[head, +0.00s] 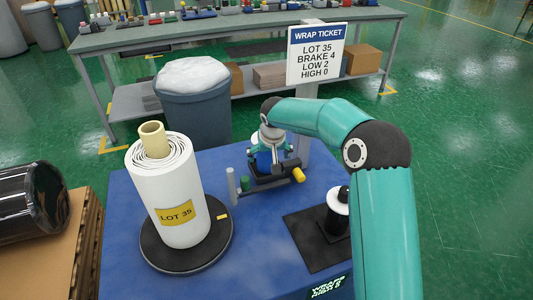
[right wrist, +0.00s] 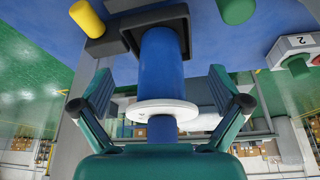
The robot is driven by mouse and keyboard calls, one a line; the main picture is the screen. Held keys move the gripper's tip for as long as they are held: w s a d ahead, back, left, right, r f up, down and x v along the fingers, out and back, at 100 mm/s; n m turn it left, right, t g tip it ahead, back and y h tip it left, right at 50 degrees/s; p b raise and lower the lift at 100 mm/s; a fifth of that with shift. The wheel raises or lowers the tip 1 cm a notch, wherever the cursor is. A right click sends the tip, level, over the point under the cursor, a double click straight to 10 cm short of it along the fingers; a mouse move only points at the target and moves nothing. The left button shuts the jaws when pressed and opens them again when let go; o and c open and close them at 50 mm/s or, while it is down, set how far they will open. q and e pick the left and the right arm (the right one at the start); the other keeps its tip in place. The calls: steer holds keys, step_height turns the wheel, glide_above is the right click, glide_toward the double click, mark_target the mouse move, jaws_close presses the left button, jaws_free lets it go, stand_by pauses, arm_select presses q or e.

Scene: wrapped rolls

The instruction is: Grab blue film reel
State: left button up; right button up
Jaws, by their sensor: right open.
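The blue film reel (right wrist: 162,62) stands between the two fingers of my right gripper (right wrist: 162,88) in the right wrist view. A white disc (right wrist: 150,112) sits at its end nearest the wrist. The fingers are open, one on each side, with gaps to the reel. In the head view the reel (head: 264,161) is mostly hidden by my right gripper (head: 269,153), which is over it on the blue table. My left gripper is not in view.
A large white wrapped roll (head: 168,205) marked LOT 35 stands on a black turntable (head: 212,240) to the left. A black pad (head: 307,240) bears a dark post with a white disc.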

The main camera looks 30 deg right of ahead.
steer(key=shift+w+d+p, duration=0.4)
steer(key=shift+w, duration=0.45)
steer(key=shift+w+d+p, duration=0.35)
steer(key=shift+w+p, duration=0.05)
steer(key=shift+w, duration=0.45)
steer(key=shift+w+d+p, duration=0.4)
steer(key=shift+w, duration=0.45)
steer(key=shift+w+d+f, duration=0.1)
steer(key=shift+w+f, duration=0.05)
steer(key=shift+f, duration=0.45)
steer(key=shift+r, duration=0.1)
steer(key=c, duration=1.3)
